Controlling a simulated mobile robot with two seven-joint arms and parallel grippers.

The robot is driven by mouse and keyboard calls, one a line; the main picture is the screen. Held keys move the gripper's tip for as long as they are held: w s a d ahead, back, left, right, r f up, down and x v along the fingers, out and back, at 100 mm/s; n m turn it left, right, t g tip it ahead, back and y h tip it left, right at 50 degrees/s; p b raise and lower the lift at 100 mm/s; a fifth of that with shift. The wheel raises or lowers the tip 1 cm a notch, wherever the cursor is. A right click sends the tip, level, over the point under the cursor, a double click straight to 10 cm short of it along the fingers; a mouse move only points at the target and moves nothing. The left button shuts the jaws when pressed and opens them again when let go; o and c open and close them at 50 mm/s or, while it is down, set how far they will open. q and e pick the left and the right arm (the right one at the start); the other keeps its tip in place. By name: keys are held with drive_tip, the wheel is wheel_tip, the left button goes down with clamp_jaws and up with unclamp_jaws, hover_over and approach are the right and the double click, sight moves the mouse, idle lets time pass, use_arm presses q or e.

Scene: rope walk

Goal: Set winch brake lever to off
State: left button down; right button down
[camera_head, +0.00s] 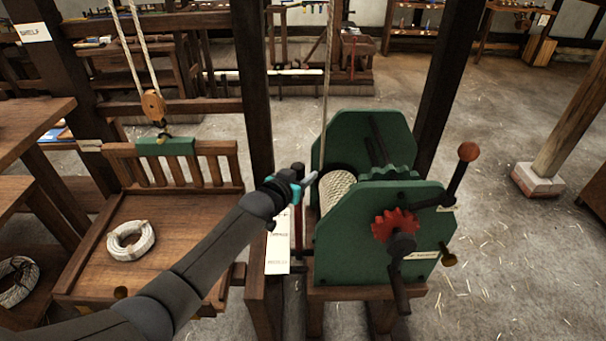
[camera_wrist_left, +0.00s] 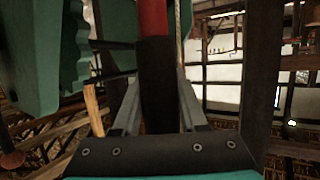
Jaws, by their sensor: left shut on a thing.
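The winch (camera_head: 335,240) has green side plates and a rope drum (camera_head: 337,190). My left gripper (camera_head: 308,179) is at its left side, near the drum. In the left wrist view, the two fingers (camera_wrist_left: 160,112) are shut on an upright dark lever (camera_wrist_left: 157,75) with a red part (camera_wrist_left: 152,18). My right gripper is not in view.
A dark post (camera_head: 254,85) stands close behind my left gripper. A wooden bench with a rope coil (camera_head: 131,239) is at left.

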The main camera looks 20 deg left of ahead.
use_arm(q)
drive_tip(key=shift+w+a+r, duration=0.1)
drive_tip(key=c, duration=0.9)
unclamp_jaws()
drive_tip(key=o, duration=0.3)
drive_tip(key=shift+w, duration=0.2)
drive_tip(key=shift+o, duration=0.8)
drive_tip(key=shift+s, duration=0.15)
drive_tip(key=p+v, duration=0.2)
drive_tip(key=v, duration=1.3)
drive_tip(key=shift+s, duration=0.15)
